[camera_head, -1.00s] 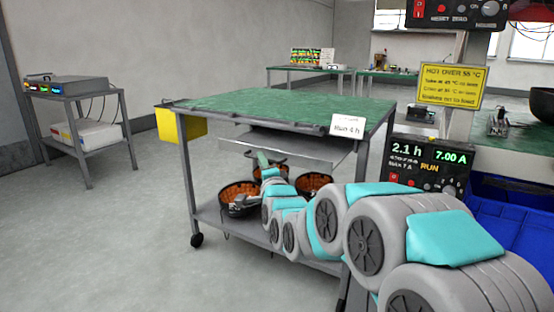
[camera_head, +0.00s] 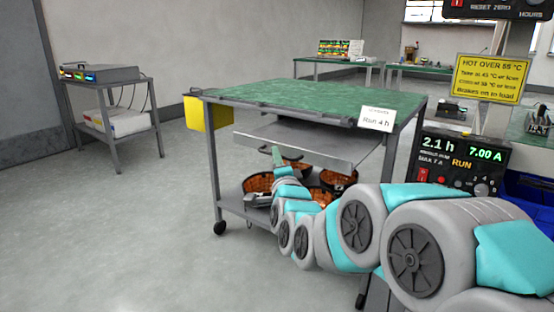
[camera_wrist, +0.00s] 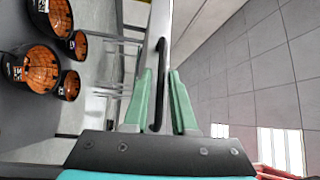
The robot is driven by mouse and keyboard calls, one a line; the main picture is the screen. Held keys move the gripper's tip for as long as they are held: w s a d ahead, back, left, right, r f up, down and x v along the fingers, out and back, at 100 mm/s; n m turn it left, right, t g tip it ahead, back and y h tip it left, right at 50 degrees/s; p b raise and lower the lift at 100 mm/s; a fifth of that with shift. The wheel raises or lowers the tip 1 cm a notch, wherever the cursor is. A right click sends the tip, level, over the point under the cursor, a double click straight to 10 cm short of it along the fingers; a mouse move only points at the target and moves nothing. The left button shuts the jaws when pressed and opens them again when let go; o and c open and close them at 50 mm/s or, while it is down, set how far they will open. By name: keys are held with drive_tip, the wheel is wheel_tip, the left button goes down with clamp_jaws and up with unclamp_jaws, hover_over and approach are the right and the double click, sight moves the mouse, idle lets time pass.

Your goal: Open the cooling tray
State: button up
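The cooling tray (camera_head: 290,151) is a thin grey drawer under the green top of a wheeled cart. It stands out from beneath the top, with part of its flat upper surface showing. In the wrist view, its pale front (camera_wrist: 185,25) runs upright, with a black bar handle (camera_wrist: 160,60) on it. My gripper (camera_wrist: 160,75) has its two green fingers on either side of the handle, close around it. The gripper also shows small in the head view (camera_head: 277,157) at the tray front. The tray's far part is hidden under the top.
Several black bowls with orange insides (camera_head: 258,184) stand on the cart's lower shelf (camera_head: 232,200). A "Run 4 h" card (camera_head: 376,119) hangs at the cart's corner and a yellow box (camera_head: 205,113) at its left. A control panel (camera_head: 460,165) stands right.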

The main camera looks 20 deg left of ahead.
drive_tip(key=shift+s, duration=0.1)
drive_tip(key=v, duration=0.7)
drive_tip(key=shift+s, duration=0.35)
drive_tip(key=shift+d, duration=0.15)
